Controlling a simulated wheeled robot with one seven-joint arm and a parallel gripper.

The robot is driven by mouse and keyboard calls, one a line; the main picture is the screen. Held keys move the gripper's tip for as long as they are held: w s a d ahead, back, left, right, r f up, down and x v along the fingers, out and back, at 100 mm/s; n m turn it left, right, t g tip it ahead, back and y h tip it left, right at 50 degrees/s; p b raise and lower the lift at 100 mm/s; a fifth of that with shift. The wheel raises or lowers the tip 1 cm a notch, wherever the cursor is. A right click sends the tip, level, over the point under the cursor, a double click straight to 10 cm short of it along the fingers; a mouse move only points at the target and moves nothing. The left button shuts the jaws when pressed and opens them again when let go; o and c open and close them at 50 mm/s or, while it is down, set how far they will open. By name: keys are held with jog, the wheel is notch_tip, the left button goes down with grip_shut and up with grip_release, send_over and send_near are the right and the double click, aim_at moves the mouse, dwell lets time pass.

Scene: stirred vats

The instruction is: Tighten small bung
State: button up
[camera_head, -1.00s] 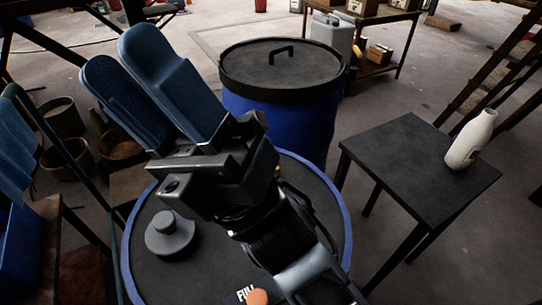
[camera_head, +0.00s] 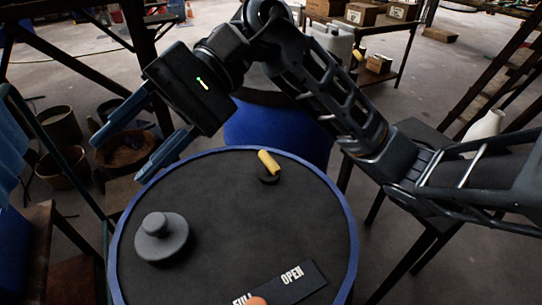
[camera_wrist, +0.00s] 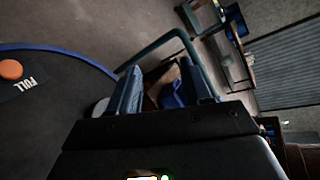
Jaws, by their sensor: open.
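A blue-rimmed drum with a dark top (camera_head: 225,215) stands in front of me. A small dark round fitting with a yellow grip (camera_head: 268,162) sits near the far edge of its top; it looks like the small bung. A larger grey stepped plug (camera_head: 160,238) sits at the left of the top. My gripper (camera_head: 117,161) is open and empty, its two blue fingers wide apart, above and beyond the drum's left far edge. In the wrist view, my gripper (camera_wrist: 162,78) has nothing between its fingers, and the left finger partly hides a pale round thing (camera_wrist: 100,107).
An orange knob (camera_head: 257,301) and a FULL/OPEN label (camera_head: 291,276) are at the near edge. A second blue drum (camera_head: 270,128) stands behind, partly hidden by my arm. A white bottle (camera_head: 483,128) is on the right table (camera_head: 415,140). Brown pots (camera_head: 125,152) stand left.

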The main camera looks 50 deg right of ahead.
jog(key=w+d+f+n+h+b, duration=0.1)
jog(key=d+f+h, duration=0.3)
jog(key=d, duration=0.3)
jog(key=w+d+f+h, duration=0.1)
jog(key=d+f+h, duration=0.25)
jog(key=d, duration=0.25)
jog(key=n+h, duration=0.1)
jog(key=h, duration=0.3)
send_near(270, 158)
jog(key=f, duration=0.1)
jog(key=x, duration=0.8)
jog(key=shift+r, duration=0.1)
grip_shut()
